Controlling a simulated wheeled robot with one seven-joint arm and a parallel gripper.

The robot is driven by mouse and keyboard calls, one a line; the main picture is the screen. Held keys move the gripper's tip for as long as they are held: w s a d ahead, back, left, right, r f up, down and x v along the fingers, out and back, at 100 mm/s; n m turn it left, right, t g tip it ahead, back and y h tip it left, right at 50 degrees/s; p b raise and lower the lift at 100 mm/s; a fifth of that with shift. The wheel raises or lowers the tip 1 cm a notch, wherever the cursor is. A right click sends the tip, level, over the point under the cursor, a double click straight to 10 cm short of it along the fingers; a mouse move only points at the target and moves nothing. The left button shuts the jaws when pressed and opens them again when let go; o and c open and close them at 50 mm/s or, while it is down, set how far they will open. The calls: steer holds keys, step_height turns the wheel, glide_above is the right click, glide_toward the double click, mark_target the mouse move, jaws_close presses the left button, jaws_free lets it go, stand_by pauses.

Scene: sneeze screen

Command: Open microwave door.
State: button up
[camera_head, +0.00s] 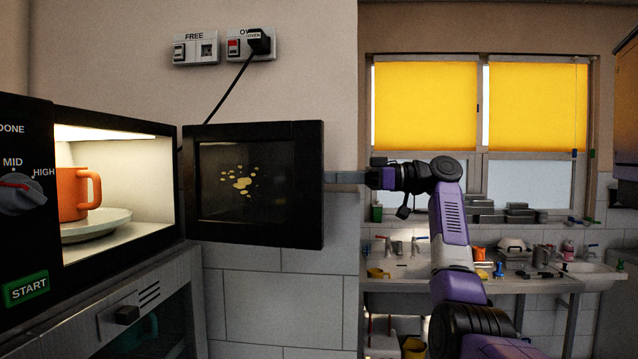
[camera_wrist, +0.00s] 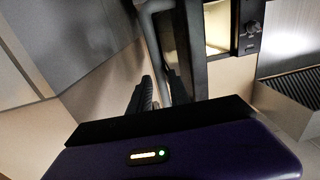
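The microwave (camera_head: 150,122) stands at the left in the head view, its lit inside showing. Its dark door (camera_head: 262,230) is swung wide open, well away from the front, with yellowish spots on its window. A grey handle (camera_head: 345,177) sticks out from the door's right edge; in the wrist view the handle bar (camera_wrist: 150,30) runs down between the fingers. My gripper (camera_head: 372,179) is at the handle, and its ridged fingers show close together in the wrist view (camera_wrist: 158,92). They appear shut on the handle, though the contact is partly hidden.
An orange mug (camera_head: 72,194) stands on a white plate (camera_head: 98,226) inside the microwave. An oven (camera_head: 165,300) is below it. A black cord (camera_head: 228,92) runs to a wall socket. A sink counter (camera_head: 540,282) with clutter stands under the window at the back right.

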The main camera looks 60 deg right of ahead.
steer(key=shift+b+v, duration=0.45)
steer(key=shift+v, duration=1.55)
